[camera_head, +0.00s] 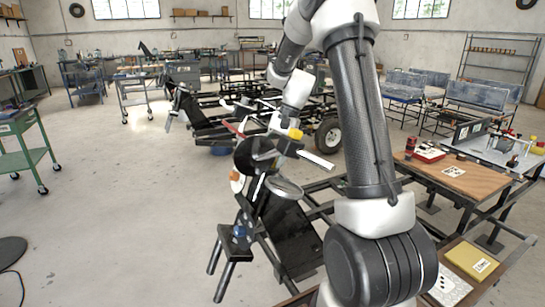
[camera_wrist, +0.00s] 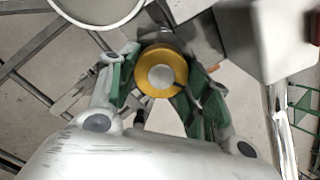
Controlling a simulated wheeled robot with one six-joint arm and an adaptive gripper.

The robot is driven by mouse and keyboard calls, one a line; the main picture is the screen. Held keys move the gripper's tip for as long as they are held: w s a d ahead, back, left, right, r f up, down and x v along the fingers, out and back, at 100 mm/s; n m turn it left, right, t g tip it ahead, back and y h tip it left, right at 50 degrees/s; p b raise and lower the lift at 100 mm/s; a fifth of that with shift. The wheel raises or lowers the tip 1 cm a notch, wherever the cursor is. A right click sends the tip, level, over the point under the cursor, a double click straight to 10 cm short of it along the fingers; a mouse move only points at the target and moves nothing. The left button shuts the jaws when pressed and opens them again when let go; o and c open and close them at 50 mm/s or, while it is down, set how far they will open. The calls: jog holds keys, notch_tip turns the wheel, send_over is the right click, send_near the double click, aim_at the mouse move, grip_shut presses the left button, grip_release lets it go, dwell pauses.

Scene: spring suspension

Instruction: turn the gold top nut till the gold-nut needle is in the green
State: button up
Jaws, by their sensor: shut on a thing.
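The gold top nut (camera_wrist: 160,72) is a round gold ring with a pale grey centre, in the middle of the wrist view. My gripper (camera_wrist: 158,82) has its green-padded fingers on the nut's left and right sides and is shut on it. In the head view the gold nut (camera_head: 295,134) is a small yellow shape near the end of my arm; the fingers are hard to make out there. A round, pale-faced disc with a metal rim (camera_wrist: 100,6) is cut off at the top of the wrist view. No needle or green band can be read in either view.
Below the nut in the head view stands a dark frame (camera_head: 290,235) with a round metal-rimmed part (camera_head: 285,188). A grey block (camera_wrist: 285,40) lies close right of the fingers. A wooden-topped table (camera_head: 455,178) stands right. The floor at left is open.

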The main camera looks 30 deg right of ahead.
jog(key=n, duration=0.5)
jog(key=shift+a+n, duration=0.1)
jog(key=shift+n, duration=0.2)
jog(key=n, duration=0.5)
jog(key=shift+w+a+r, duration=0.1)
jog(key=shift+n, duration=0.4)
jog(key=o, duration=1)
jog(key=shift+o, duration=0.2)
jog(key=v, duration=1.2)
jog(key=shift+a, duration=0.1)
